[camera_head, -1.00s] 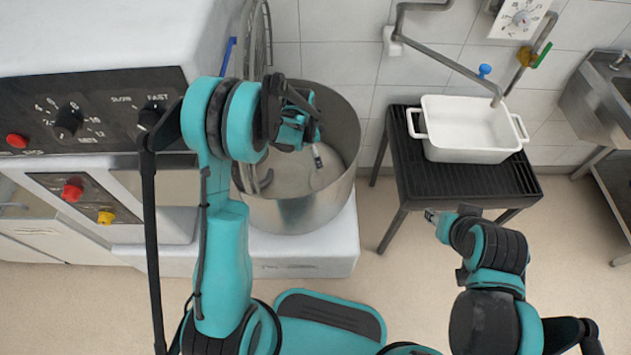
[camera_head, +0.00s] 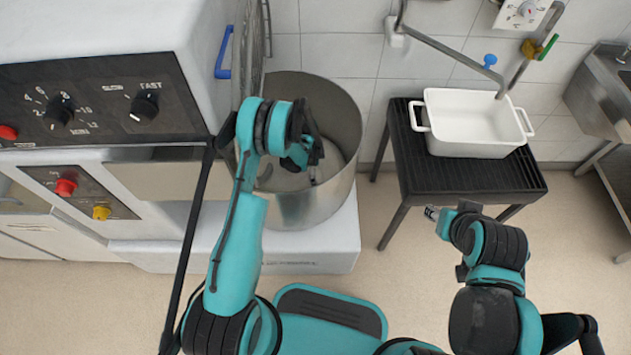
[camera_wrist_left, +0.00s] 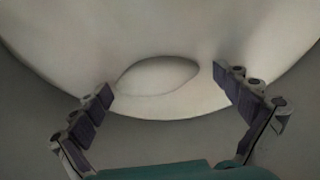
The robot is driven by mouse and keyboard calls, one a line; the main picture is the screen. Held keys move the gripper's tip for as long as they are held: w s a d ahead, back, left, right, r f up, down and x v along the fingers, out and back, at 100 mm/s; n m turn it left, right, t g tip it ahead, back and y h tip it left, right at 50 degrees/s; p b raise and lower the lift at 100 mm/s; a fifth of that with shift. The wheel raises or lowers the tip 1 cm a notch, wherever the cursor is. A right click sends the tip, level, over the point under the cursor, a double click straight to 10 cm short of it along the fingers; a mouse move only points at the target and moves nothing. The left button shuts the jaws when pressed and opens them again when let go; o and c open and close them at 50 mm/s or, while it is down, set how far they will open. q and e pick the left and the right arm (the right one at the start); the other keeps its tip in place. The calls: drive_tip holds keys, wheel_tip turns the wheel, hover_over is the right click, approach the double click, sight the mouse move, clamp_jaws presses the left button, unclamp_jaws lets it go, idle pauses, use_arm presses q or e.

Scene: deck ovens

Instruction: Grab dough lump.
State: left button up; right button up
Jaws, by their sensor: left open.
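The dough lump (camera_wrist_left: 158,76) is a pale, smooth oval low inside the mixing bowl in the left wrist view. I cannot make it out in the head view, where my left arm covers part of the bowl. My left gripper (camera_head: 313,178) is down inside the metal mixing bowl (camera_head: 312,209). In the wrist view its two open fingers (camera_wrist_left: 164,82) stand on either side of the lump, with nothing held between them. My right gripper (camera_head: 432,213) hangs in front of the black stand, apart from the bowl; its jaws are too small to read.
The bowl's wall surrounds my left gripper. The mixer housing with its dials (camera_head: 145,106) stands close on the left, with a wire guard (camera_head: 268,30) beside the bowl. A white tub (camera_head: 466,145) rests on a black stand (camera_head: 475,176) at the right.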

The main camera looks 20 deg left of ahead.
use_arm(q)
drive_tip(key=shift+d+f, duration=0.1)
drive_tip(key=shift+f, duration=0.7)
drive_tip(key=shift+r, duration=0.1)
drive_tip(key=shift+c, duration=0.6)
drive_tip(key=c, duration=1)
use_arm(e)
drive_tip(key=shift+f, duration=0.3)
use_arm(q)
drive_tip(key=shift+r, duration=0.1)
